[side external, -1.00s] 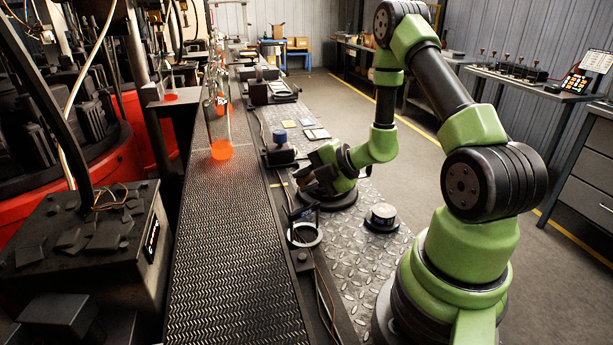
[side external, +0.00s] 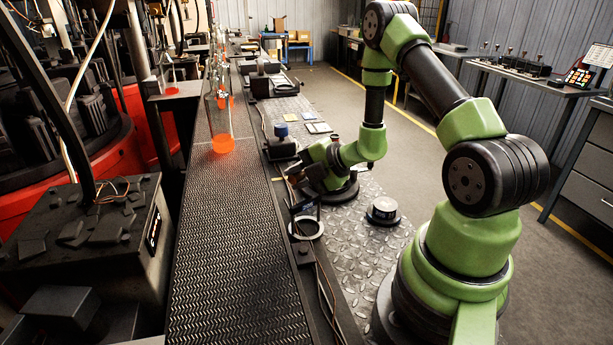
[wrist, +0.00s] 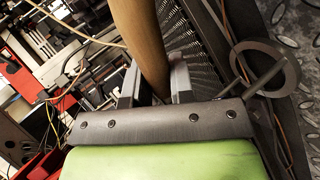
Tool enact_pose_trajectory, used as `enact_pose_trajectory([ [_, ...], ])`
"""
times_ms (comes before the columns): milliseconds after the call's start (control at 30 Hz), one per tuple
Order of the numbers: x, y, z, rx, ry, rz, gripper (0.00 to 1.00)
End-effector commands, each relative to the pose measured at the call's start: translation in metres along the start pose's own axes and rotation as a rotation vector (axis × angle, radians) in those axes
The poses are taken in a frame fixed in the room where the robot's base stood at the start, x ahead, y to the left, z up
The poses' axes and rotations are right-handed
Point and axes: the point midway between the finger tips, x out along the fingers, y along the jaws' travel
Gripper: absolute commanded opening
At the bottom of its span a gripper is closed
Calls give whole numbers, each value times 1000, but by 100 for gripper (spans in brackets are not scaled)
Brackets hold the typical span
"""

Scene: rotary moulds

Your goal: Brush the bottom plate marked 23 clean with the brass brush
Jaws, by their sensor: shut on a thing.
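My gripper (side external: 293,178) is over the left part of the bench, beside the conveyor. In the wrist view its two fingers (wrist: 152,85) are shut on a light-brown wooden handle (wrist: 141,35), taken to be that of the brass brush. The handle runs up out of the picture, so the bristles are out of view. I can read no 23 in either view, so I cannot tell which thing is the bottom plate. A ring with a pale face (side external: 306,228) lies at the bench's left edge, nearer the camera than my gripper.
A dark textured conveyor (side external: 235,235) runs along the left and carries glowing orange glass (side external: 223,144). A blue-topped device (side external: 281,138) stands behind my gripper. A round dark puck with a pale top (side external: 384,208) sits on the diamond-plate bench (side external: 355,255), with bare plate around it.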

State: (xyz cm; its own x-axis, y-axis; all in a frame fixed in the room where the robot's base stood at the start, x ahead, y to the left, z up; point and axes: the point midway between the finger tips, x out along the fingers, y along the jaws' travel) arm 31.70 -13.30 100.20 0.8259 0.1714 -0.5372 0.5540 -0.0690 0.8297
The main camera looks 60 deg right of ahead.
Motion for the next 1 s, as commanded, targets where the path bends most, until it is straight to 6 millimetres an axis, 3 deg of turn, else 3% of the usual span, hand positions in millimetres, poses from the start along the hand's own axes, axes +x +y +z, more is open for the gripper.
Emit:
enact_pose_trajectory([
  [200, 14, 10, -4, -3, 1, 1, 0],
  [433, 17, 8, -4, 0, -2, 1, 0],
  [1000, -15, -15, 6, 8, -2, -4, 0],
])
